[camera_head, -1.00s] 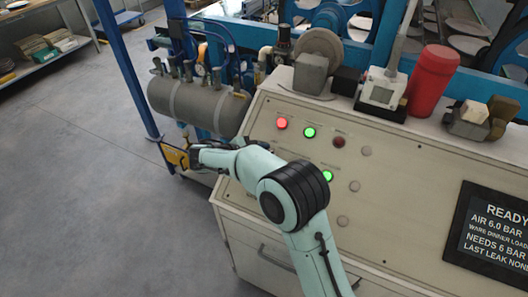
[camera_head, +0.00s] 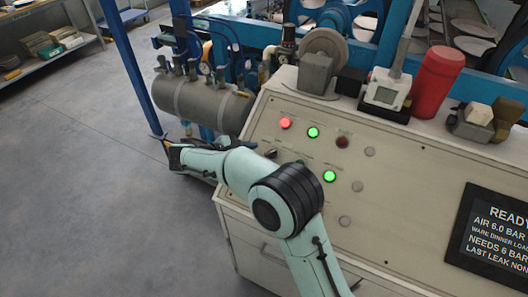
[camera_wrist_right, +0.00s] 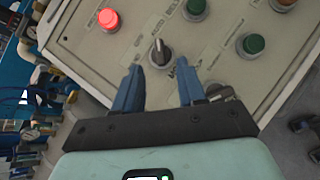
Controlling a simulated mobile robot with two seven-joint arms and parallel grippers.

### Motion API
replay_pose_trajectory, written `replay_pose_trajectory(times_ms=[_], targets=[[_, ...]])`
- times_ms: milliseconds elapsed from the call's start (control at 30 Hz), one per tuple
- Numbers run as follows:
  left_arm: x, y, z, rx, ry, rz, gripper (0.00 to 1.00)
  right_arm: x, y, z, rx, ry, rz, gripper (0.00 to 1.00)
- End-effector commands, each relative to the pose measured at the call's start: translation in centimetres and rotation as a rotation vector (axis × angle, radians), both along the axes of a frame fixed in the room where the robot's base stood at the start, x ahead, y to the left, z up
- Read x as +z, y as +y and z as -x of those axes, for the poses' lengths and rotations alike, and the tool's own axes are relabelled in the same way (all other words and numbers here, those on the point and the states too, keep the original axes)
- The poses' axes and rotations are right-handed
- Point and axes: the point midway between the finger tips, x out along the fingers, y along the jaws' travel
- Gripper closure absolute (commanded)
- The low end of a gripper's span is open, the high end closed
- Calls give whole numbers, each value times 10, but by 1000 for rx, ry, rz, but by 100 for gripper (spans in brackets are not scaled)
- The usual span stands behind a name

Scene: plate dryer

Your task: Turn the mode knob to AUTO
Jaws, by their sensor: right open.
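A dark round knob (camera_wrist_right: 158,53) with a pale upright pointer sits on the beige control panel in the right wrist view. A second dark knob (camera_wrist_right: 222,93) shows partly beside the right finger. In the head view a dark knob (camera_head: 270,153) shows just beyond my right wrist, on the panel (camera_head: 400,190). My left gripper is not in view.
A lit red lamp (camera_head: 286,123) and green lamps (camera_head: 313,132) sit near the knob. Open floor lies farther left.

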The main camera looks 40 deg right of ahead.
Motion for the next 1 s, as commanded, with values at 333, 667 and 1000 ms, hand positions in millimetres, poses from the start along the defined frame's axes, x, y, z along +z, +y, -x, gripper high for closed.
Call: replay_pose_trajectory(times_ms=[333,667,1000], targets=[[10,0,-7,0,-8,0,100,31,57,-3,2,0,1,60],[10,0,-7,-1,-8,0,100,35,65,-2,-1,2,0,60],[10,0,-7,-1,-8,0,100,35,65,-2,-1,2,0,60]])
